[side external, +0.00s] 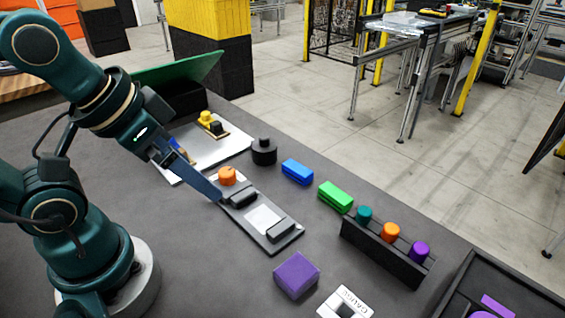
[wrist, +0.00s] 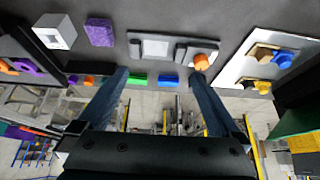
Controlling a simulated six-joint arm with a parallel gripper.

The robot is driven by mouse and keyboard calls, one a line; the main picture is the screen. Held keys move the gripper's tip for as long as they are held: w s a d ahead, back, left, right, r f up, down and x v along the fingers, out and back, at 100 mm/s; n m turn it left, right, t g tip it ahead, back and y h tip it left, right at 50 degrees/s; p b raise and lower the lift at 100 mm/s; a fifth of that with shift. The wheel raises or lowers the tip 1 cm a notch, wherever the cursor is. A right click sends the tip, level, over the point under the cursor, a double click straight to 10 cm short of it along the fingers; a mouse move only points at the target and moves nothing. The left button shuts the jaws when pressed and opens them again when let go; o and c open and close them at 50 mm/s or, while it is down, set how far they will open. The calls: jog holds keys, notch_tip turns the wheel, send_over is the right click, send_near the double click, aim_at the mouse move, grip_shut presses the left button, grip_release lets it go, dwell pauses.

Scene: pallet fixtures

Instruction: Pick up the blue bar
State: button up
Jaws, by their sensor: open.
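The blue bar (side external: 297,172) lies flat on the dark table, between a black round part and the green bar (side external: 335,197). In the wrist view the blue bar (wrist: 169,79) shows near the table edge, between my spread fingers, with the green bar (wrist: 138,80) to its left. One finger is mostly hidden in the side view.
The grey fixture plate (side external: 283,240) holds an orange cylinder (side external: 227,176). A black round part (side external: 264,151) stands left of the blue bar. A dark rack (side external: 375,248) holds teal, orange and purple cylinders. A purple block (side external: 296,275) lies in front. A white plate (side external: 228,146) is behind.

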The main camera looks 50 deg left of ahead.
jog(key=w+r+t, duration=0.2)
jog(key=w+r, duration=0.2)
jog(key=w, duration=0.3)
jog(key=g, duration=0.2)
send_over(296, 168)
jog(key=s, duration=0.2)
notch_tip(296, 168, down, 10)
jog(key=shift+n+g, duration=0.3)
jog(key=shift+g, duration=0.2)
jog(key=f, duration=0.4)
jog(key=shift+s+d, duration=0.15)
jog(key=shift+s, duration=0.1)
jog(key=shift+x, duration=2.6)
jog(key=shift+s, duration=0.1)
